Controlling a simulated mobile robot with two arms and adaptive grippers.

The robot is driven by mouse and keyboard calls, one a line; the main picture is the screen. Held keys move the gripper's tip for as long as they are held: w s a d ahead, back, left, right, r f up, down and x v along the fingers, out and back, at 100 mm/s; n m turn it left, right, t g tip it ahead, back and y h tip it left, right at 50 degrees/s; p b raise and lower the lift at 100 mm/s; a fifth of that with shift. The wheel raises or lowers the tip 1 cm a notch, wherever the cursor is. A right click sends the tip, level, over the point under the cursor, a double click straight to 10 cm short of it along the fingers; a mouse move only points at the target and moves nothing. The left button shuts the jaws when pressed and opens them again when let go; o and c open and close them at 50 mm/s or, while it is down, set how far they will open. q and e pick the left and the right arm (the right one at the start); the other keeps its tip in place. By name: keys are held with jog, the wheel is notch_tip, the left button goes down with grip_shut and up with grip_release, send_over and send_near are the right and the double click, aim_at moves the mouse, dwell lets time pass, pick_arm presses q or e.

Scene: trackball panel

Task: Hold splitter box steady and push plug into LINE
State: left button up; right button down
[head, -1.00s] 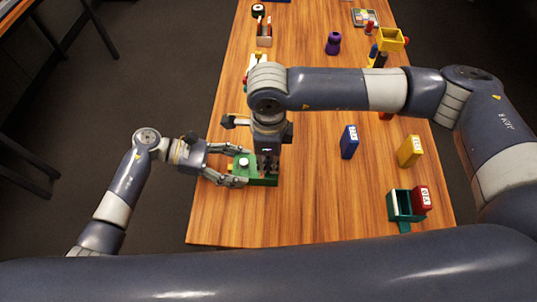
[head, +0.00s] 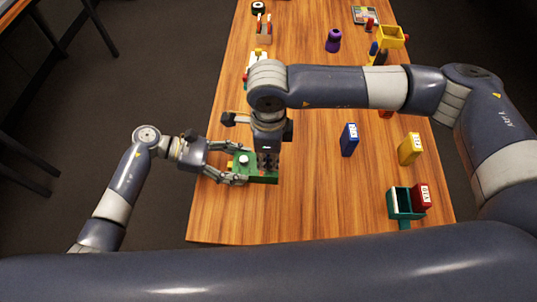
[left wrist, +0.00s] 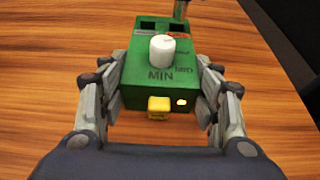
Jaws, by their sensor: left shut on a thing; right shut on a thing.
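The splitter box (left wrist: 135,75) is green, with a white knob (left wrist: 161,48), a MIN label, a yellow block (left wrist: 159,107) on its near face and a small lit yellow lamp. Two dark openings show at its far end. In the head view the box (head: 262,179) sits on the table near its left edge. My left gripper (head: 241,165) is shut around its sides. My right gripper (head: 268,160) points down over the box's right part, shut. The plug in it is hidden in the head view. A thin grey part (left wrist: 181,9) stands at the right opening; its seating is unclear.
A purple object (head: 333,40) is farther back. The table's front middle is clear.

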jog(key=shift+f, duration=1.6)
jog(key=c, duration=1.5)
grip_release()
jog(key=shift+o, duration=0.2)
notch_tip(320, 180, up, 12)
jog(key=shift+f, duration=0.1)
notch_tip(320, 180, up, 11)
send_over(269, 164)
jog(key=w, duration=0.1)
dwell(0.3)
